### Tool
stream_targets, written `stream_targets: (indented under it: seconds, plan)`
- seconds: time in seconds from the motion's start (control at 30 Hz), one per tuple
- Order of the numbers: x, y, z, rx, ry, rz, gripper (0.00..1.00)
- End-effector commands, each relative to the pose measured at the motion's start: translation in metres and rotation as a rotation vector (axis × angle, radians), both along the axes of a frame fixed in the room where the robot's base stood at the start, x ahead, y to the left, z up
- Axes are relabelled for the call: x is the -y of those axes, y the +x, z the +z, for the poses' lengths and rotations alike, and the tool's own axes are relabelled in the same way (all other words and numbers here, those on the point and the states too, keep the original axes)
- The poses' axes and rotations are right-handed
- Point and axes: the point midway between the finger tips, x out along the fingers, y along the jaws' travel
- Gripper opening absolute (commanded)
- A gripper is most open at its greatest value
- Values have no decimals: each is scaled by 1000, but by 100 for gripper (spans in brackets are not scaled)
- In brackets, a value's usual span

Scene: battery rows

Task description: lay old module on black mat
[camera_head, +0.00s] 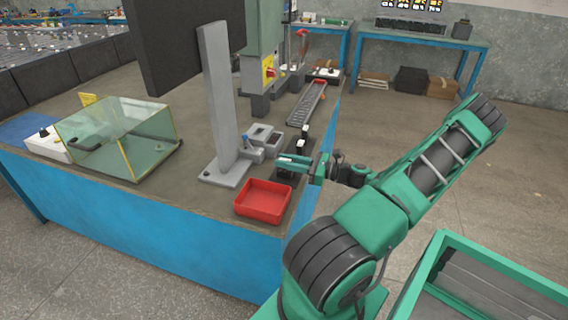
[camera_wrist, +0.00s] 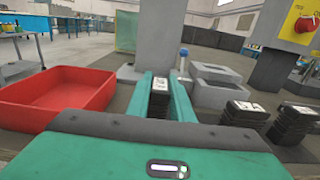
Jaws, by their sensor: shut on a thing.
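My gripper (camera_head: 296,166) is above the table's right edge, close behind the red tray. In the wrist view my gripper (camera_wrist: 160,98) is shut on a black module (camera_wrist: 159,100) with a white label on top, held upright between the two green fingers. Two similar black modules stand to its right in the wrist view, a nearer one (camera_wrist: 245,115) and one farther right (camera_wrist: 292,124). I cannot make out which module is the old one by its look. I cannot pick out a black mat for certain in either view.
A red tray (camera_head: 263,199) stands at the table's front corner, left of my gripper in the wrist view (camera_wrist: 58,92). A grey post (camera_head: 217,100) on a flat base and a grey two-pocket fixture (camera_head: 262,137) are close by. A glass-sided box (camera_head: 118,135) is far left.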

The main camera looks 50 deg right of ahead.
Motion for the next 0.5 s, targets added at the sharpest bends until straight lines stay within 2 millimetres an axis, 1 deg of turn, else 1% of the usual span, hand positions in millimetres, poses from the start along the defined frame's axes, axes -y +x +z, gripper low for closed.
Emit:
stream_targets:
  seconds: [0.07,0.37,0.4,0.47,0.5]
  plan:
    - [0,0,-4,2,0,0,0]
    - [0,0,-6,1,-1,0,0]
    - [0,0,-7,0,-1,0,25]
    - [0,0,-6,0,-1,0,39]
    - [0,0,-6,0,-1,0,39]
